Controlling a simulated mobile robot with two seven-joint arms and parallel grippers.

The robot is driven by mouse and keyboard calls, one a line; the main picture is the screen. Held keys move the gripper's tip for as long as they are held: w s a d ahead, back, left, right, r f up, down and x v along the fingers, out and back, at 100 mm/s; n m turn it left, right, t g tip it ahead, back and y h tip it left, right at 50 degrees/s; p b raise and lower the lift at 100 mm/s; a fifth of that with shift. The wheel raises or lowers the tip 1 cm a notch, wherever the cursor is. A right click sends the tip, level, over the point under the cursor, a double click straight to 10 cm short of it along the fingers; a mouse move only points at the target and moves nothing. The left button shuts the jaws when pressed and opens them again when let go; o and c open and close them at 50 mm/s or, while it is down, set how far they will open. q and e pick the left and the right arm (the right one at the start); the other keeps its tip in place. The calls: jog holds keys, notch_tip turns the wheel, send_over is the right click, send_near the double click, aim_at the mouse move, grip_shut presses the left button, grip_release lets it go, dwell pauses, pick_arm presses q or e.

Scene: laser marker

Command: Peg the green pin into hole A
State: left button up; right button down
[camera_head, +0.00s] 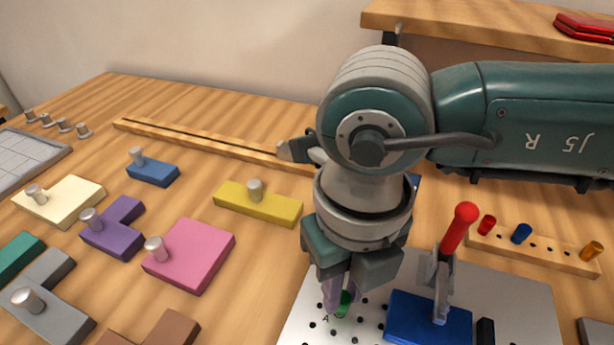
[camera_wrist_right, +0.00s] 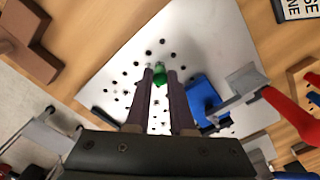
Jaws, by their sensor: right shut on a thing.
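The green pin (camera_head: 344,303) is between the fingertips of my right gripper (camera_head: 340,296), low over the white perforated plate (camera_head: 520,290). It also shows in the right wrist view (camera_wrist_right: 160,76), between the two dark fingers of the right gripper (camera_wrist_right: 160,80). The right gripper is shut on the pin and points down. Hole A has its letter "A" (camera_head: 326,319) printed just left of the pin. Whether the pin's lower end is in the hole or just above it I cannot tell. The left gripper is not in view.
A blue toggle clamp base (camera_head: 428,318) with a red-tipped lever (camera_head: 460,225) stands right of the gripper. A wooden pin rack (camera_head: 545,252) with red, blue and orange pins lies behind it. Several knobbed coloured blocks, including a pink one (camera_head: 200,250), spread over the left table.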

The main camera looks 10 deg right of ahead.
dwell(0.4)
jog(key=shift+f+b, duration=0.55)
dwell(0.5)
jog(key=c, duration=0.7)
grip_release()
jog(key=shift+r, duration=0.1)
